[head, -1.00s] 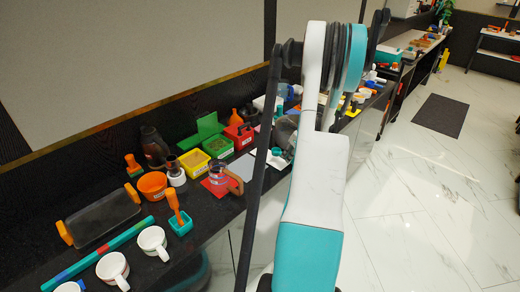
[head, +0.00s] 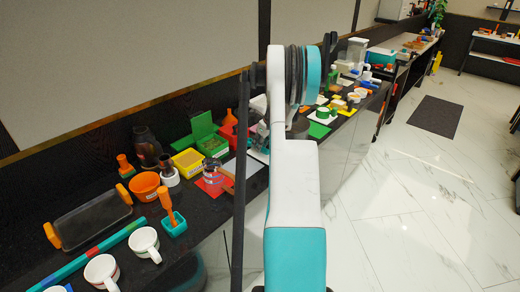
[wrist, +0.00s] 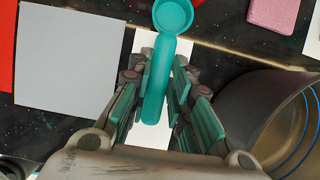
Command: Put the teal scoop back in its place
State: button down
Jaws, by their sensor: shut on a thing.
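The teal scoop (wrist: 156,80) is in the wrist view, its round bowl (wrist: 173,15) toward the top and its handle running down between the fingers. My gripper (wrist: 158,82) is shut on the handle from both sides. A white card (wrist: 188,62) lies on the dark counter beneath the scoop; I cannot tell the gap between them. In the head view, my arm hides most of the gripper, and I cannot make out the scoop there.
In the wrist view, a dark pot (wrist: 243,105) stands close right of my gripper, a grey sheet (wrist: 70,55) lies left, and a pink block (wrist: 272,14) lies upper right. In the head view, mugs (head: 145,241), an orange bowl (head: 145,186) and a yellow box (head: 188,160) crowd the counter.

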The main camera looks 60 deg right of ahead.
jog(key=shift+f, duration=0.65)
jog(key=shift+f, duration=0.1)
jog(key=c, duration=1.5)
grip_release()
jog(key=shift+o, duration=0.2)
jog(key=p+v, duration=0.3)
jog(key=v, duration=0.9)
jog(key=shift+s, duration=0.1)
jog(key=s+a, duration=0.8)
jog(key=a, duration=0.5)
jog(key=shift+a, duration=0.4)
